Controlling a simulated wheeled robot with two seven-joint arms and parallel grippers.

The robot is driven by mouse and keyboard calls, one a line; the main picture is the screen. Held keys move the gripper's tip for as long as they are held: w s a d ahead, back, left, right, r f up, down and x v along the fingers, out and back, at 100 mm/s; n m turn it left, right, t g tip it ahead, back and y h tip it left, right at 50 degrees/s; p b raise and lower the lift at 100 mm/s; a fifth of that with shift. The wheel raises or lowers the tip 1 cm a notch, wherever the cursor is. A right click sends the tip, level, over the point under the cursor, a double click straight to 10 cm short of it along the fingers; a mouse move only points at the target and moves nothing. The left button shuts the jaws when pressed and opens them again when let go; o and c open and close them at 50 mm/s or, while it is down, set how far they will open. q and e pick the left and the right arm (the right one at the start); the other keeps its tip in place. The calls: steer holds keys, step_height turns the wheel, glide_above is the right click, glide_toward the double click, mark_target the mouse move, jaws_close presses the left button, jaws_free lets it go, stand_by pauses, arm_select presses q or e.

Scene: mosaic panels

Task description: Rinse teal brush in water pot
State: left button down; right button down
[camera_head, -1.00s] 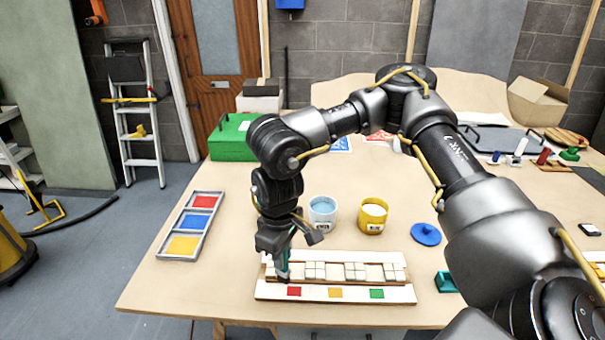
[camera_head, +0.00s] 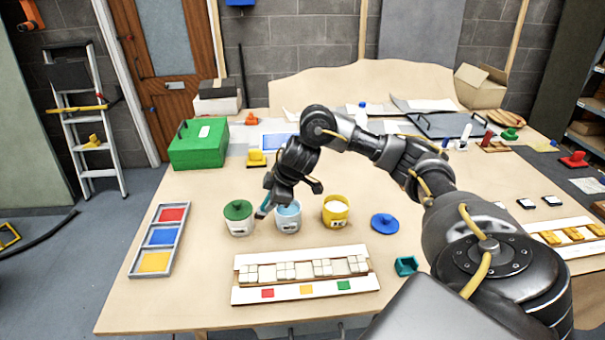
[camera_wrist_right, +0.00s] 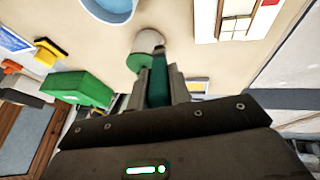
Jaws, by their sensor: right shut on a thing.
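My right gripper (camera_head: 268,200) is shut on the teal brush (camera_head: 263,212), which hangs between the green-lidded pot and the water pot. The brush also shows between the fingers in the right wrist view (camera_wrist_right: 158,84). The water pot (camera_head: 288,224) is white with pale blue water, just right of the brush; its rim is partly behind my gripper. Part of it shows at the top of the right wrist view (camera_wrist_right: 108,8). The brush appears beside the pot, not in it; its exact height is unclear. My left gripper is out of view.
A white pot with a green lid (camera_head: 238,224) stands left, a yellow pot (camera_head: 335,212) right. A blue lid (camera_head: 384,223) and teal holder (camera_head: 406,265) lie further right. The tiled panel (camera_head: 306,290) is in front, the colour tray (camera_head: 160,240) at left.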

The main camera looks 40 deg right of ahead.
steer(key=d+r+t+p, duration=0.1)
steer(key=d, duration=1)
steer(key=shift+s+r+y, duration=0.25)
steer(key=shift+r+y, duration=0.05)
steer(key=shift+r, duration=0.05)
steer(key=shift+f, duration=0.1)
step_height(320, 180, down, 6)
steer(key=b, duration=0.7)
steer(key=shift+d, duration=0.1)
steer(key=shift+f, duration=0.45)
steer(key=shift+s+f, duration=0.15)
stand_by(1.8)
